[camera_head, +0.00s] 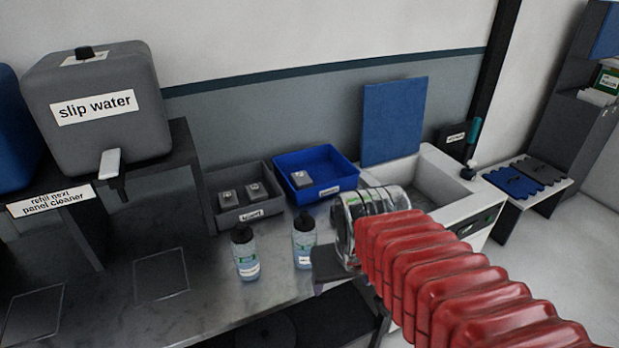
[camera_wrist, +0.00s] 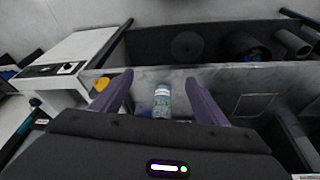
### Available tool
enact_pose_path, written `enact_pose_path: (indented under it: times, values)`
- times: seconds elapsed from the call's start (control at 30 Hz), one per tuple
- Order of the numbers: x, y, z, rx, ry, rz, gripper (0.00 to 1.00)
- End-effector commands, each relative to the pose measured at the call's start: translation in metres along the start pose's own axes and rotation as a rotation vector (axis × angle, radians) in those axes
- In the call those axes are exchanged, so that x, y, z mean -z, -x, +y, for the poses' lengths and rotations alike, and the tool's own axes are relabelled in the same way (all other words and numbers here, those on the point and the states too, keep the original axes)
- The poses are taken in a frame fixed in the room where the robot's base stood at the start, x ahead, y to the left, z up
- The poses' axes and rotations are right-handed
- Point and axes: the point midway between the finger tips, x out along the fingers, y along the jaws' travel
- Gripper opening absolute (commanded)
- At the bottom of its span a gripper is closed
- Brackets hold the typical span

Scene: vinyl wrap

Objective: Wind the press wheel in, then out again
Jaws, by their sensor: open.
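My gripper (camera_wrist: 159,78) shows in the wrist view as two purple fingers spread apart. It is open, with nothing clasped. A clear bottle (camera_wrist: 162,100) with a white label appears beyond the fingers, in the gap between them; the fingers do not visibly touch it. I cannot pick out the press wheel for certain in either view. A small yellow-orange part (camera_wrist: 101,84) shows by the left finger in the wrist view; I cannot tell what it is.
Two bottles (camera_head: 246,253) (camera_head: 303,241) stand on the grey bench (camera_head: 190,315). Behind are a grey bin (camera_head: 243,212) and a blue bin (camera_head: 322,190) with small blocks. A slip water tank (camera_head: 98,105) stands left.

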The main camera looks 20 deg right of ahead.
Motion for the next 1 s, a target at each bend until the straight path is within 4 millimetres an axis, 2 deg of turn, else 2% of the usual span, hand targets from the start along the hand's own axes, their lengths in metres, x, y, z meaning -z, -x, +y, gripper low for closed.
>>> enact_pose_path:
  times: [0.03, 0.1, 0.2, 0.33, 0.67, 1.0]
  values:
    - [0.0, 0.012, -0.015, 0.023, 0.035, 0.032, 0.67]
    - [-0.001, 0.025, -0.032, 0.052, 0.077, 0.068, 0.67]
    - [-0.003, 0.04, -0.052, 0.085, 0.132, 0.113, 0.67]
    - [-0.004, 0.051, -0.066, 0.111, 0.179, 0.148, 0.67]
    - [-0.005, 0.054, -0.071, 0.118, 0.195, 0.159, 0.67]
    - [-0.005, 0.054, -0.07, 0.118, 0.194, 0.159, 0.45]
